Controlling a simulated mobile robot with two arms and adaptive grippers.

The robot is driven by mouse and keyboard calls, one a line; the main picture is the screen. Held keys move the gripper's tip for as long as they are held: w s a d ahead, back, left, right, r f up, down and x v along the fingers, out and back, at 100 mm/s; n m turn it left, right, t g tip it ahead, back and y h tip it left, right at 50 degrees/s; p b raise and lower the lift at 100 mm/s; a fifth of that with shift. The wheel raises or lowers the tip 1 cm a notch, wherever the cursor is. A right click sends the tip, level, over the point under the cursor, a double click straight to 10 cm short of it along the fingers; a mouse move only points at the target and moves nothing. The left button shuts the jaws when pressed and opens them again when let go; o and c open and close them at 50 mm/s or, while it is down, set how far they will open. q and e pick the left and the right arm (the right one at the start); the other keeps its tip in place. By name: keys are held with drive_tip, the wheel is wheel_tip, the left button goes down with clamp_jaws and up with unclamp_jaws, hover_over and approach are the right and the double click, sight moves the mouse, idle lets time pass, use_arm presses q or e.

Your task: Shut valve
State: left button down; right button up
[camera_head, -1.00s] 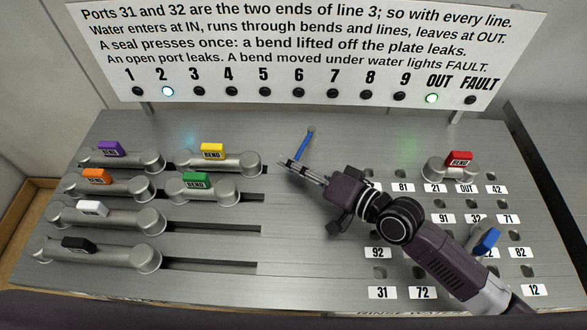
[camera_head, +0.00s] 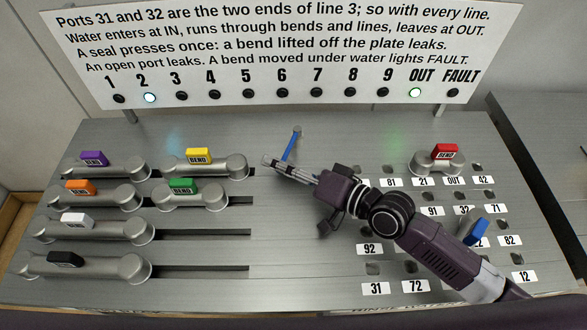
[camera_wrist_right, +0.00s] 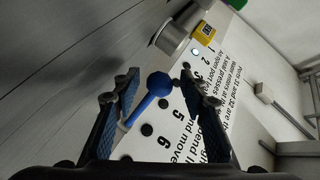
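The valve shows as a blue lever (camera_head: 291,145) standing up from the grey plate in the upper middle of the head view. In the right wrist view the blue lever (camera_wrist_right: 155,90), with a rounded blue knob, lies in the space between the two fingers. My right gripper (camera_head: 277,163) is at the lever, just below and left of it in the head view. In the right wrist view its fingers (camera_wrist_right: 162,105) are apart; I see no firm grip. My left gripper is not in view.
Bends with purple, yellow, orange, green, white and black handles lie at left. A red-handled bend (camera_head: 438,160) sits by the ports at right. My right arm partly hides a blue-handled piece (camera_head: 479,231) and some ports. On the sign (camera_head: 290,45), lamps 2 and OUT are lit.

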drive_tip(key=v, duration=1.1)
drive_tip(key=shift+s+d+r, duration=0.1)
drive_tip(key=shift+s+d, duration=0.1)
drive_tip(key=shift+d, duration=0.05)
